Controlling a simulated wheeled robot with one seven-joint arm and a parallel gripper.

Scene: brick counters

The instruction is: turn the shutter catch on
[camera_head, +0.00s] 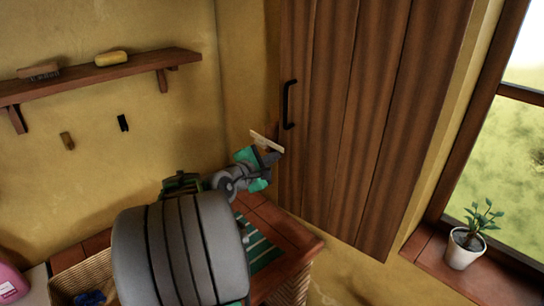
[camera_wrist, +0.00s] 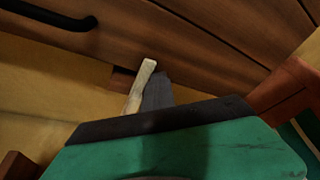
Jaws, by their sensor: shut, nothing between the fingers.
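The closed plank shutter (camera_head: 345,120) with its black handle (camera_head: 287,105) stands upright in the head view; its edge and handle (camera_wrist: 60,16) cross the top of the wrist view. The catch is a pale cream bar (camera_head: 264,139) by the shutter's left edge, tilted down to the right, with a small brown block (camera_head: 272,130) behind it. The bar also shows in the wrist view (camera_wrist: 141,84). My gripper (camera_head: 271,157) is shut and empty, just below the bar. In the wrist view its dark fingers (camera_wrist: 158,88) lie right beside the bar; contact is unclear.
A wooden shelf (camera_head: 100,77) with two brushes is on the left wall, with hooks below. Under my arm is a reddish tiled counter (camera_head: 285,235) with a wicker basket (camera_head: 85,275). A potted plant (camera_head: 465,247) stands on the windowsill at right.

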